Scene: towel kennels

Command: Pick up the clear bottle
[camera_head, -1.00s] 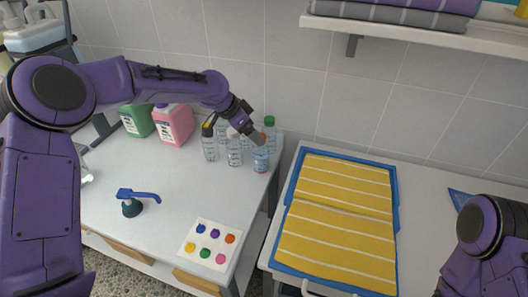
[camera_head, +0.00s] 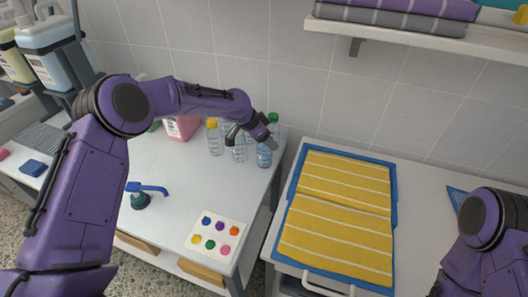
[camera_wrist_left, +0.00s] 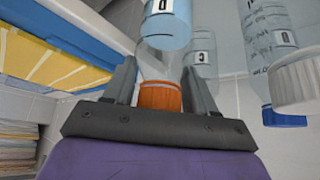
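Several clear bottles stand in a group at the back right of the left counter, one with a yellow cap (camera_head: 215,140). The front right clear bottle (camera_head: 264,156) has its top hidden by my left gripper (camera_head: 271,136). In the left wrist view, an orange cap (camera_wrist_left: 160,96) lies between the two fingers of my left gripper (camera_wrist_left: 161,80), with the bottle's clear shoulder beyond it. The fingers are spread around the cap, with narrow gaps beside it. My right arm shows at the lower right of the head view, but its gripper is out of view.
Neighbouring bottles stand close by, one with a white cap (camera_wrist_left: 298,82). A pink jug (camera_head: 182,127) is left of the group. A blue-handled pump (camera_head: 141,196) and a colour-dot card (camera_head: 215,237) lie nearer. A blue tray (camera_head: 289,205) with yellow striped towels is right.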

